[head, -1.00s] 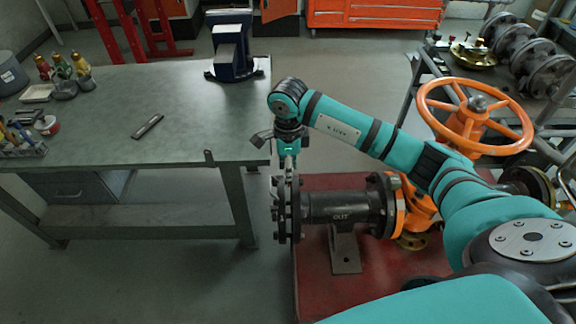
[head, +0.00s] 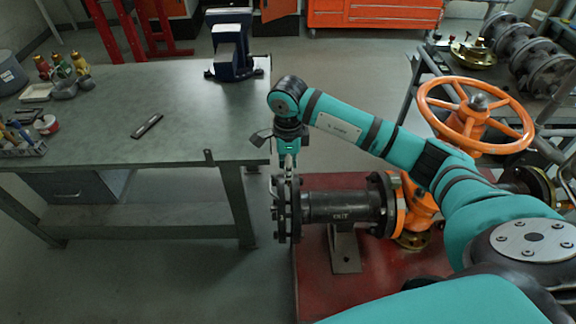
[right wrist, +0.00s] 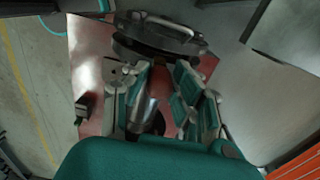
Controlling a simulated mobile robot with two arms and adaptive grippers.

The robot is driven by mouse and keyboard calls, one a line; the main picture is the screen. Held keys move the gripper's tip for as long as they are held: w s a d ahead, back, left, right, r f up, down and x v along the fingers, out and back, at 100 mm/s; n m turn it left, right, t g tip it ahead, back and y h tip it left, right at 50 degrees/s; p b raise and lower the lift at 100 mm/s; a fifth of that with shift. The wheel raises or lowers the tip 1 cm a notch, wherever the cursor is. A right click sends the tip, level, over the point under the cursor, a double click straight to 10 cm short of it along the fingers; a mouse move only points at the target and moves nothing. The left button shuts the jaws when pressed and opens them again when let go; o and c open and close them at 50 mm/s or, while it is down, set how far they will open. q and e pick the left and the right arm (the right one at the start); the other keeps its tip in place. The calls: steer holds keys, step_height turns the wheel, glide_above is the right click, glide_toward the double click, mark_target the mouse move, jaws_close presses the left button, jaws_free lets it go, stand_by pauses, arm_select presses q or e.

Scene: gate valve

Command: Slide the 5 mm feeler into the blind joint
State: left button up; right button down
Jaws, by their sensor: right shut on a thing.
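The blind joint (head: 287,215) is the dark bolted flange pair at the left end of the horizontal pipe in the head view. Its dark round flange with a handle (right wrist: 162,38) shows at the top of the right wrist view. My right gripper (head: 289,168) points down at the top edge of the joint. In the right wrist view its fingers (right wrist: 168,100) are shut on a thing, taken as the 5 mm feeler. The feeler is too small and too hidden to make out clearly, and I cannot tell whether it enters the gap. My left gripper is not in view.
The pipe (head: 340,207) runs right to an orange valve with a handwheel (head: 475,115), on a red base (head: 330,285). A workbench (head: 190,130) at left holds a dark flat bar (head: 147,126), a vise (head: 233,50) and bottles. Floor shows between bench and base.

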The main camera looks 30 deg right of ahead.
steer(key=shift+b, duration=0.45)
stand_by(1.0)
steer(key=shift+f+b, duration=2.85)
steer(key=shift+f, duration=0.35)
steer(key=c, duration=1)
jaws_free()
steer(key=shift+r, duration=0.3)
step_height(320, 180, up, 12)
steer(key=shift+f, duration=0.2)
steer(key=shift+s+f, duration=0.1)
steer(key=shift+f, duration=0.05)
